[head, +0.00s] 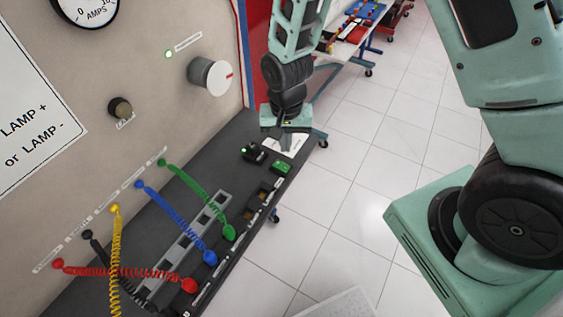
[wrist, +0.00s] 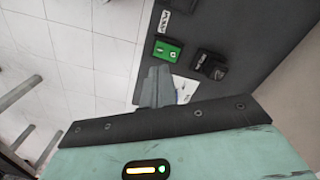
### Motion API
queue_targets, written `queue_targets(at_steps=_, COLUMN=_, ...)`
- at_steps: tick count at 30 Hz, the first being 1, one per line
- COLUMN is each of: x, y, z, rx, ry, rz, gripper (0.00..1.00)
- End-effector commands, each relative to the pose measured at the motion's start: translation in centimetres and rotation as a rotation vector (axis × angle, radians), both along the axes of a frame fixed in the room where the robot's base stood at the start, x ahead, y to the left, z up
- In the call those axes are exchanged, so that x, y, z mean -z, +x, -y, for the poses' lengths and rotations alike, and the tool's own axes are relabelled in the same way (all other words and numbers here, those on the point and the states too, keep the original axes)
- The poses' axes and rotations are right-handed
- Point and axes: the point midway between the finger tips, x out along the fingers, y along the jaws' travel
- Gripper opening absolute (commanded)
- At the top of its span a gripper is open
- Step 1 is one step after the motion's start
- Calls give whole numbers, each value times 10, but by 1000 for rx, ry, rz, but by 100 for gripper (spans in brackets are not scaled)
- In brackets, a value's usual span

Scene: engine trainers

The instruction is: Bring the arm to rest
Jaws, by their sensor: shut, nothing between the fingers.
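My arm reaches out over the far end of the trainer's dark bench ledge (head: 215,165) in the head view. My gripper (head: 270,135) points down there, above or beside a white sheet. In the wrist view my gripper (wrist: 153,88) is shut and empty, its fingers together near the ledge's edge. How high the fingertips are above the ledge I cannot tell.
A green block (head: 282,167) and a black block (head: 253,153) lie near the gripper. Coiled red, yellow, blue and green leads hang from the panel (head: 150,95) to the ledge. White tiled floor (head: 370,150) is open to the right. Another bench (head: 345,40) stands behind.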

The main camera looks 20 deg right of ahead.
Motion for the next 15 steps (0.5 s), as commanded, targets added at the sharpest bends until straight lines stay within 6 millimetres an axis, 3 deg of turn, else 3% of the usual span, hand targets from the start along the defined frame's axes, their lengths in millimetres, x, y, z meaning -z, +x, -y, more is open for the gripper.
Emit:
queue_targets(at_steps=10, x=0, y=0, z=0, rx=0, ry=0, rz=0, gripper=0)
queue_targets(at_steps=15, x=-21, y=-16, z=-21, rx=-116, ry=35, rz=1, gripper=0)
